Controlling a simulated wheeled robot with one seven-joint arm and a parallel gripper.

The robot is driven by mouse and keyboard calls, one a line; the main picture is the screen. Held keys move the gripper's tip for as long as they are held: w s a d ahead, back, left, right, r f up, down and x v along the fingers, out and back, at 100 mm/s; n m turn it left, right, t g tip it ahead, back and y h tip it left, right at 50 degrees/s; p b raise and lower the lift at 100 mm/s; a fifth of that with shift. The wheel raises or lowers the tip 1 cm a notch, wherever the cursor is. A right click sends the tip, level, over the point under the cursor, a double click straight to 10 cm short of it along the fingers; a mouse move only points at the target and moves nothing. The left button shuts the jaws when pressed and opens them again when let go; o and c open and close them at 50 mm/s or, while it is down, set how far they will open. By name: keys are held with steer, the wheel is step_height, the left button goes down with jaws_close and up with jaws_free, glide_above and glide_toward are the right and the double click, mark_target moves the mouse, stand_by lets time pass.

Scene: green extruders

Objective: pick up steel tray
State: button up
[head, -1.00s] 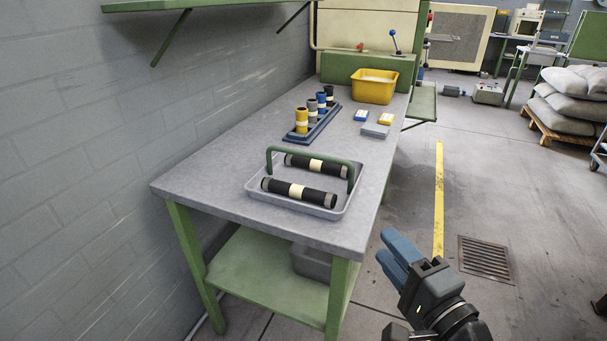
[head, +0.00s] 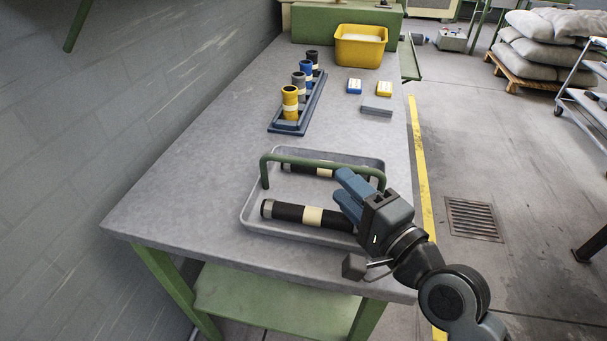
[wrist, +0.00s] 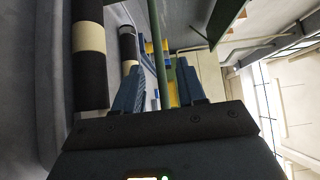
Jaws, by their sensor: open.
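The steel tray (head: 249,212) lies flat on the near end of the grey workbench. A green arched handle (head: 300,159) spans it. Two black rolls with cream bands lie in it: a near roll (head: 290,213) and a far roll (head: 318,169), partly hidden by the handle and my gripper. My gripper (head: 346,188) is open and empty over the right part of the tray, its blue fingers pointing towards the handle. In the wrist view the green handle bar (wrist: 158,50) shows between the two fingers; contact cannot be told. The rolls show left of it.
A blue rack (head: 292,127) with several coloured cylinders stands behind the tray. Farther back are a yellow bin (head: 361,48), two small boxes and a flat grey block (head: 376,111). A wall borders the left. Bench surface is bare left of the tray; floor is open at right.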

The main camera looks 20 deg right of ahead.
mark_target(322, 165)
steer(key=shift+w+a+r, duration=0.1)
steer(key=shift+w+a, duration=0.05)
steer(key=shift+w, duration=1.05)
steer(key=shift+w+a+f+p, duration=0.15)
steer(key=shift+w+p, duration=0.2)
steer(key=shift+w, duration=1.15)
steer(key=shift+w+a+f+p, duration=0.15)
steer(key=shift+w+p, duration=0.15)
steer(key=shift+w, duration=1.15)
steer(key=shift+c, duration=0.5)
jaws_close()
steer(key=shift+r, duration=0.1)
